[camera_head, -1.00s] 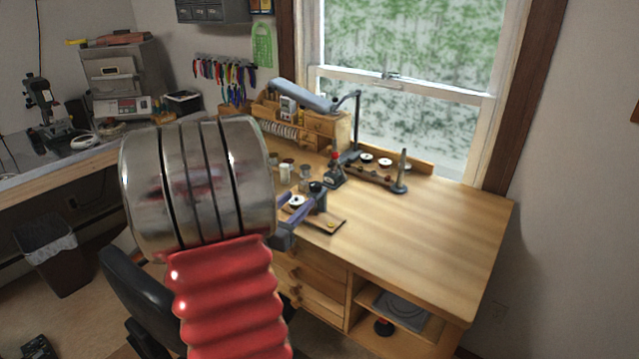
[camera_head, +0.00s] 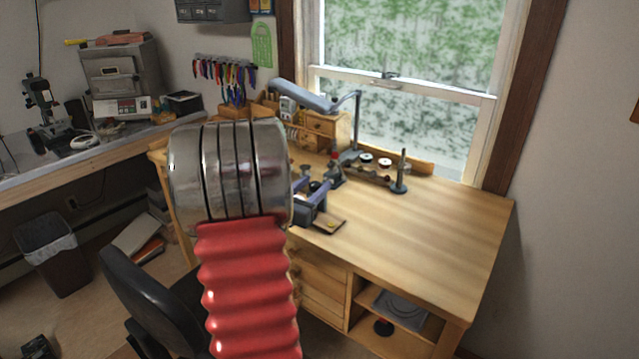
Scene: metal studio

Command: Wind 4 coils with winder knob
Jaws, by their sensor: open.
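A purple and grey device (camera_head: 309,204), which looks like the coil winder, stands at the front left edge of the wooden bench. My arm's metal cylinder and red bellows cover its left side. A flat dark-edged plate (camera_head: 329,226) with a small yellow spot lies just right of it. I cannot make out the winder knob or any coil turns. My gripper is not visible; my arm's large metal end hides whatever lies behind it.
The wooden bench (camera_head: 430,225) is clear on its right half. A rack with spools (camera_head: 375,166), an upright post on a round base (camera_head: 400,175) and a small red-topped stand (camera_head: 334,168) stand behind the device. A dark chair (camera_head: 150,295) stands at the lower left.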

